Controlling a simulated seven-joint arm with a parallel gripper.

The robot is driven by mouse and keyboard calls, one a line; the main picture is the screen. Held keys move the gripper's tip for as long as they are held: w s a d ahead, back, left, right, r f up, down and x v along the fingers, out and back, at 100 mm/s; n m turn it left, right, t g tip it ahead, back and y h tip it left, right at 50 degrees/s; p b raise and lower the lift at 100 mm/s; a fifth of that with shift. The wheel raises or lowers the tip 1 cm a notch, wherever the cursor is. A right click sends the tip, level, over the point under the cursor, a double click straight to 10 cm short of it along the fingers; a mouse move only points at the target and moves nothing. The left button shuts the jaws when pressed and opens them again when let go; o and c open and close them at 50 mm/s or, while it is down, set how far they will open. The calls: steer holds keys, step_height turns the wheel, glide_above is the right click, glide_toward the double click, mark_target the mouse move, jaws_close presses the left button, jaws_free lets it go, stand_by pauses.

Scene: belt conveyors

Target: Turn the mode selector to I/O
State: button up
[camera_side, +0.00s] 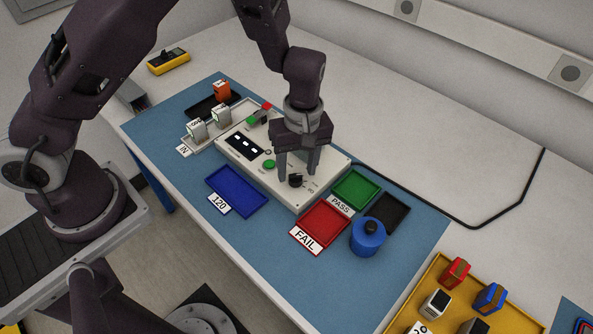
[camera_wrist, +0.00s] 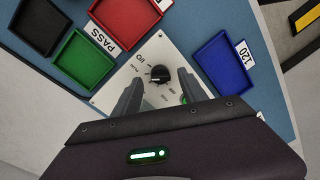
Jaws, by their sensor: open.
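The mode selector is a black round knob (camera_side: 295,180) on the front right part of a light grey test panel (camera_side: 230,147). In the wrist view the knob (camera_wrist: 160,74) shows with printed labels around it, one reading I/O to its upper left. Its pointer direction is too small to read surely. My gripper (camera_side: 297,173) is open above the panel, with its fingers pointing down close to the knob. In the wrist view the fingertips (camera_wrist: 158,80) are to the left and right of the knob, apart from each other with nothing between them visibly gripped.
Blue (camera_side: 237,190), red (camera_side: 323,226), green (camera_side: 356,188) and black (camera_side: 389,212) trays surround the panel on a blue mat. A blue canister (camera_side: 368,237) stands beside the red tray. A green button (camera_side: 269,164) and a display are on the panel. Grey blocks (camera_side: 197,130) stand behind left.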

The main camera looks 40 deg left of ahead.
steer(key=shift+f, duration=0.95)
steer(key=shift+c, duration=0.4)
jaws_close()
steer(key=shift+m, duration=0.4)
steer(key=m, duration=0.3)
steer(key=shift+r, duration=0.1)
steer(key=shift+m, duration=2)
